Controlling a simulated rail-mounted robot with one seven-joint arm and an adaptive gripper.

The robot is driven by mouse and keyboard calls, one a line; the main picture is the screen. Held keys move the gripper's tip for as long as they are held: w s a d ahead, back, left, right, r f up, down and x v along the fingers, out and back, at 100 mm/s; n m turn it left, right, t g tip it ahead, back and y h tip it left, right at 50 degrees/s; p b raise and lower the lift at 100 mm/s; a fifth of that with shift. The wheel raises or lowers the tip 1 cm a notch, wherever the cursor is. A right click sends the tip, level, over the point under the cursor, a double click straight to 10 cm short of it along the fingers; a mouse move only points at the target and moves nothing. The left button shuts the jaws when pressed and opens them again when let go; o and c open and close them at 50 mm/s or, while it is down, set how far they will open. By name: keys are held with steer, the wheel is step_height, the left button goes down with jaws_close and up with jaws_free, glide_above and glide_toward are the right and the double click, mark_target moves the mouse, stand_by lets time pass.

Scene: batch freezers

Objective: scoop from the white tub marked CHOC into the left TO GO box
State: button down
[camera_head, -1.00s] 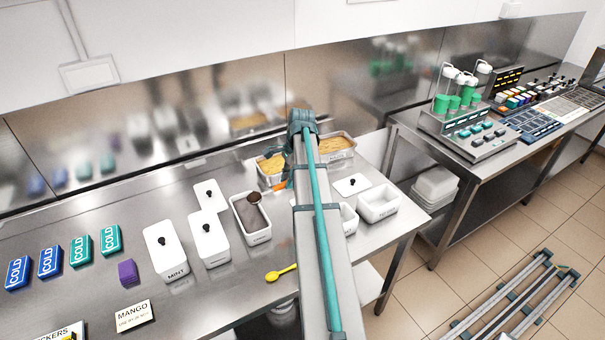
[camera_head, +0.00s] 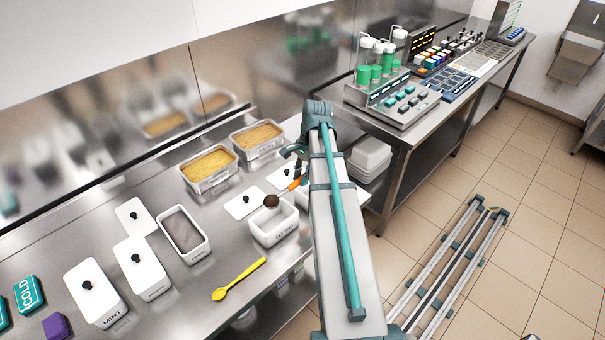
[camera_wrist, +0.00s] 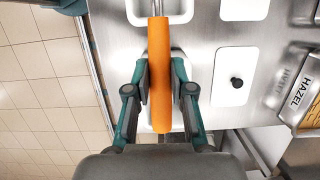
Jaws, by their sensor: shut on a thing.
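My gripper (camera_wrist: 160,88) is shut on the orange handle (camera_wrist: 160,50) of a scoop, which also shows in the head view (camera_head: 295,184). A brown ball (camera_head: 272,201) sits at the scoop's end, over a small white container (camera_head: 272,238) with lettering I cannot read for sure. Whether it touches the container's rim I cannot tell. A second white container (camera_head: 302,196) is partly behind my arm. The open white tub with brown contents (camera_head: 183,232) stands to the left, its label not readable. I cannot make out TO GO lettering on any box.
Lidded white tubs, one marked MINT (camera_head: 96,292), stand at left. A yellow spoon (camera_head: 238,280) lies near the front edge. Two metal pans of yellow contents (camera_head: 208,167) (camera_head: 257,138) stand behind. White lids (camera_head: 244,202) lie between. A HAZEL pan (camera_wrist: 302,98) shows in the wrist view.

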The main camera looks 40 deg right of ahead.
step_height(320, 180, down, 2)
steer(key=shift+s+a+f+t, duration=0.15)
steer(key=shift+s+f+t, duration=0.1)
steer(key=shift+s+t, duration=0.25)
steer(key=shift+w+f+t+b, duration=0.1)
steer(key=shift+w+t+b, duration=0.15)
steer(key=shift+b, duration=0.45)
steer(key=t+b, duration=0.3)
steer(key=b, duration=0.3)
steer(key=s+f+n+t+y+b, duration=0.1)
steer(key=t+b, duration=0.3)
steer(key=b, duration=0.3)
steer(key=s+n+t+y+b, duration=0.1)
steer(key=t+b, duration=0.3)
steer(key=b, duration=0.2)
steer(key=shift+s+d+f, duration=0.15)
steer(key=shift+d+f, duration=0.2)
steer(key=t+b, duration=0.1)
steer(key=b, duration=0.3)
steer(key=t+y+b, duration=0.1)
steer(key=b, duration=0.3)
steer(key=shift+s+f+b, duration=0.15)
steer(key=shift+f+b, duration=0.15)
steer(key=shift+b, duration=0.1)
steer(key=shift+n+t+b, duration=0.3)
steer(key=shift+t+b, duration=0.05)
steer(key=shift+b, duration=0.6)
steer(key=shift+r, duration=0.15)
